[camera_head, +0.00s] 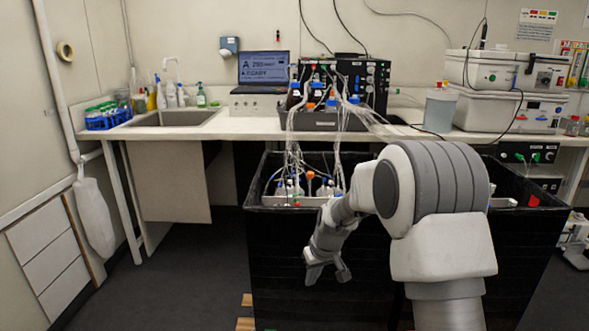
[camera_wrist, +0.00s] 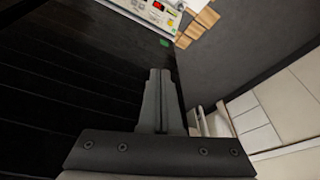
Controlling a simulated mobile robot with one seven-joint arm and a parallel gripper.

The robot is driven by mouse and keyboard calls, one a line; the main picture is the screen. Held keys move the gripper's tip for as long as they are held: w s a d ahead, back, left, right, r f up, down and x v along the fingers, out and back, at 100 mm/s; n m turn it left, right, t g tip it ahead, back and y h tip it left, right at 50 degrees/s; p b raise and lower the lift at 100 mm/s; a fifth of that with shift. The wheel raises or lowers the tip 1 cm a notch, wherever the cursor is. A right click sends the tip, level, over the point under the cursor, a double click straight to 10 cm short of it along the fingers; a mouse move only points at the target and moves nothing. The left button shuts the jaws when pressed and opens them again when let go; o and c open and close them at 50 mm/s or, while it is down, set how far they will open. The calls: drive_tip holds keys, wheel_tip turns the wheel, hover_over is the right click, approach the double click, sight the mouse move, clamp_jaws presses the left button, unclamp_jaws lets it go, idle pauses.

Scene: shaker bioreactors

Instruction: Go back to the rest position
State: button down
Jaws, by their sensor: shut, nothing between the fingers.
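My gripper (camera_head: 327,272) hangs at the end of my bent arm, in front of the black slatted front of a large bin-like enclosure (camera_head: 290,250). In the wrist view my gripper (camera_wrist: 161,72) has its two fingers together with nothing between them. The black slatted surface (camera_wrist: 70,80) fills the left of that view, and the grey floor (camera_wrist: 225,60) shows to the right. My arm hides part of the enclosure's right side and contents.
Bottles with tubes (camera_head: 300,187) stand inside the enclosure. Behind it, a bench (camera_head: 225,128) carries a laptop (camera_head: 263,68), a sink (camera_head: 175,118) and white instrument boxes (camera_head: 512,110). Wooden blocks (camera_head: 246,312) lie by the enclosure's foot. Floor at left is clear.

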drive_tip(key=s+d+r+m, duration=0.1)
drive_tip(key=s+d+r, duration=0.1)
drive_tip(key=s+r, duration=0.3)
drive_tip(key=s+d+r, duration=0.1)
drive_tip(key=s+r, duration=0.1)
drive_tip(key=r, duration=0.5)
drive_tip(key=s+d+r+m+t+h, duration=0.1)
drive_tip(key=s+d+r, duration=0.15)
drive_tip(key=s, duration=0.65)
drive_tip(key=s+d+r+m+t, duration=0.15)
drive_tip(key=s+r, duration=0.25)
drive_tip(key=s, duration=0.5)
drive_tip(key=s+d+r+m+h, duration=0.1)
drive_tip(key=s+d+r, duration=0.2)
drive_tip(key=s, duration=0.6)
wheel_tip(320, 180, up, 21)
drive_tip(key=p, duration=2.1)
drive_tip(key=shift+w+a+f, duration=0.15)
drive_tip(key=shift+w+a, duration=0.1)
drive_tip(key=shift+w, duration=0.1)
drive_tip(key=shift+a, duration=0.1)
